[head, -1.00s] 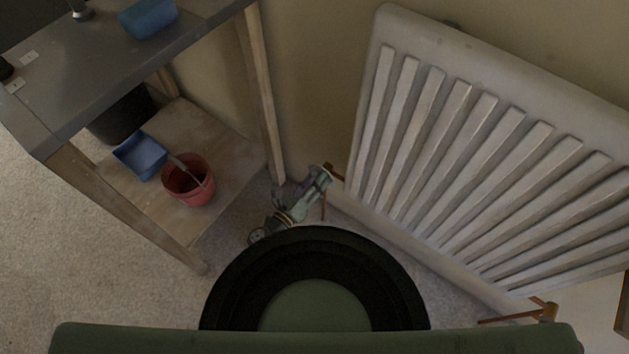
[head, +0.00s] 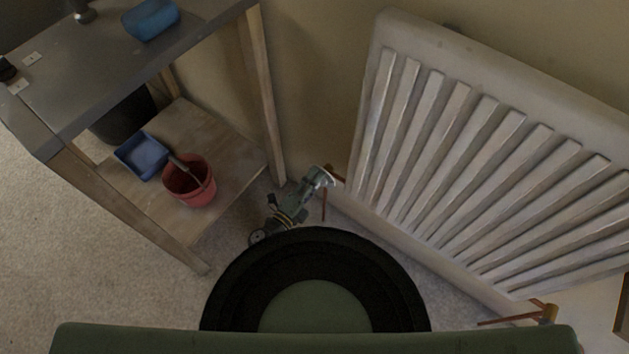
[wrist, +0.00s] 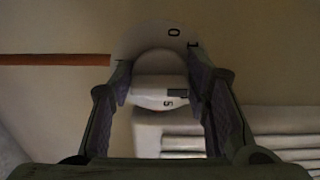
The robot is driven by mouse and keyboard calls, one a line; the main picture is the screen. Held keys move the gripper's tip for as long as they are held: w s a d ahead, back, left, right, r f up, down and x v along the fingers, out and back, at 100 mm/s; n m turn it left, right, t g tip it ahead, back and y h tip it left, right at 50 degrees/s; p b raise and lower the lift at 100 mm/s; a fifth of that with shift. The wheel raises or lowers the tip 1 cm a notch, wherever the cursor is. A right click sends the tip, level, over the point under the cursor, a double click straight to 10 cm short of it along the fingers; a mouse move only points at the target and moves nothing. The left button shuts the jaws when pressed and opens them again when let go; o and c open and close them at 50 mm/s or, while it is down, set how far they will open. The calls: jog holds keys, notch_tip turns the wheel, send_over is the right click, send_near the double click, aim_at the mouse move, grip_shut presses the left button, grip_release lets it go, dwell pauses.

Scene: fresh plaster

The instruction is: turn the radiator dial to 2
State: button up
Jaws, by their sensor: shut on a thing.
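The white radiator dial (wrist: 158,92) is between the two fingers of my gripper (wrist: 158,76) in the wrist view. My gripper is shut on it. A rounded white part behind it carries the dark figures 0 and 1 near its upper right edge. The near face of the dial shows a dark mark and what looks like a 5. In the head view my gripper (head: 325,178) is low at the left end of the white radiator (head: 440,150), and I cannot make out the dial there. I cannot tell which figure the dial is set to.
A copper-coloured pipe (head: 324,205) stands by my gripper. A wooden shelf unit (head: 265,110) is close on the left, with a red bucket (head: 172,195) and a blue tray (head: 143,158) on its lower board. Wall lies behind; carpet is open at far left.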

jog(key=shift+n, duration=1.1)
jog(key=o, duration=1.1)
